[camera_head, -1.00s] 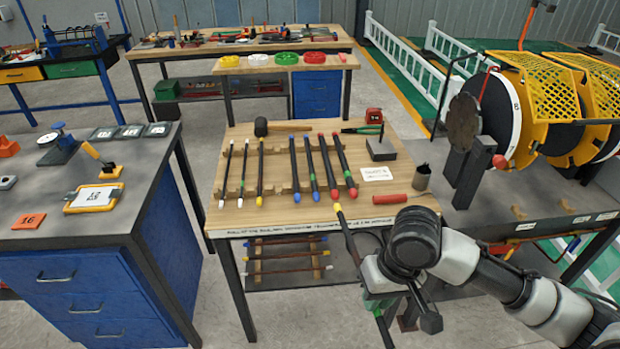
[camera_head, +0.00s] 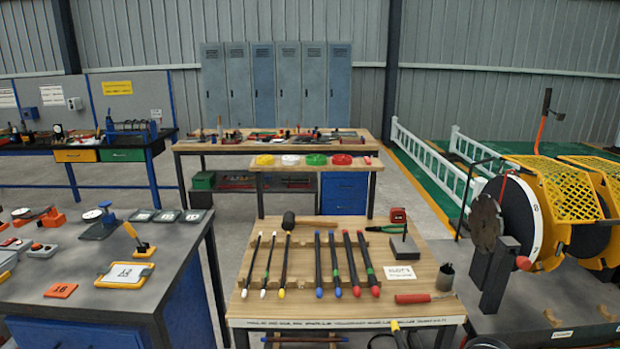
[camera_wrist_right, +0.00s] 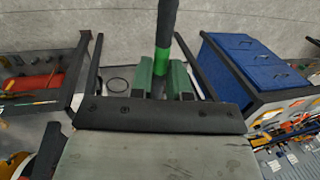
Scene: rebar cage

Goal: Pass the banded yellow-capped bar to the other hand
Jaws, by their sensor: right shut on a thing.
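My right gripper (camera_wrist_right: 161,78) has green fingers shut on a dark bar with a green band (camera_wrist_right: 167,24). The bar runs out past the top of the right wrist view. In the head view the yellow-capped end (camera_head: 396,326) of this bar shows at the bottom edge, in front of the wooden table; the rest is cut off. A dark rounded part of my right arm shows at the bottom right. My left gripper is in neither view. Another yellow-capped bar, with no green band visible (camera_head: 283,265), lies on the rack on the table.
White-, blue- and red-capped bars lie on the wooden table (camera_head: 238,312). A mallet (camera_head: 289,221), red-handled tool (camera_head: 412,298), dark cup (camera_head: 446,277) and tape measure (camera_head: 398,215) are there too. A blue cabinet bench (camera_head: 75,290) stands left, a yellow-guarded machine (camera_head: 560,190) right.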

